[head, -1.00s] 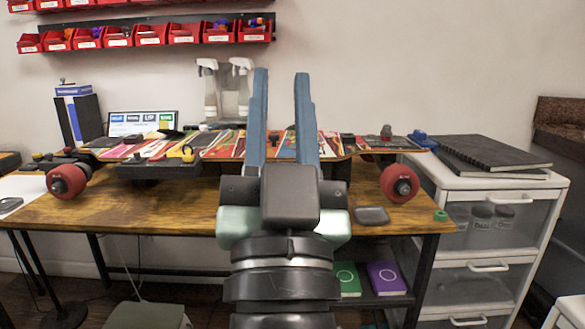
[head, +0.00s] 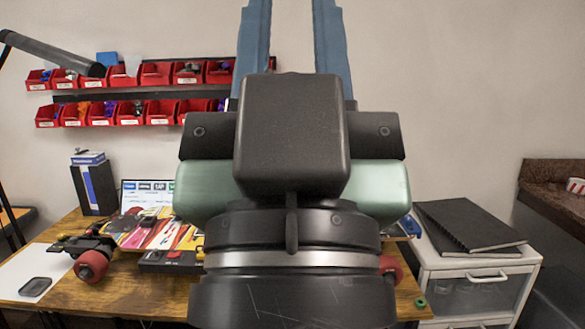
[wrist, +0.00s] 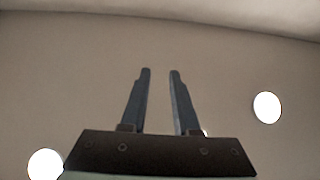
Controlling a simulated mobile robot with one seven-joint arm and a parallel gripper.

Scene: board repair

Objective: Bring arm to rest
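My gripper (wrist: 160,72) points upward in the wrist view, its two blue-grey fingers apart with nothing between them. In the head view the gripper and wrist fill the middle of the picture, and the fingertips run off the top edge. The gripper body hides much of the skateboard (head: 150,232), which lies on the wooden workbench (head: 125,303). Its colourful deck and a red wheel (head: 91,265) show at left. No object is in my gripper.
Red bins (head: 103,113) hang on wall rails at the back left. A white drawer unit (head: 475,290) with black notebooks (head: 462,228) on top stands at right. A brown counter (head: 560,205) is at far right. A dark box (head: 93,185) stands on the bench.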

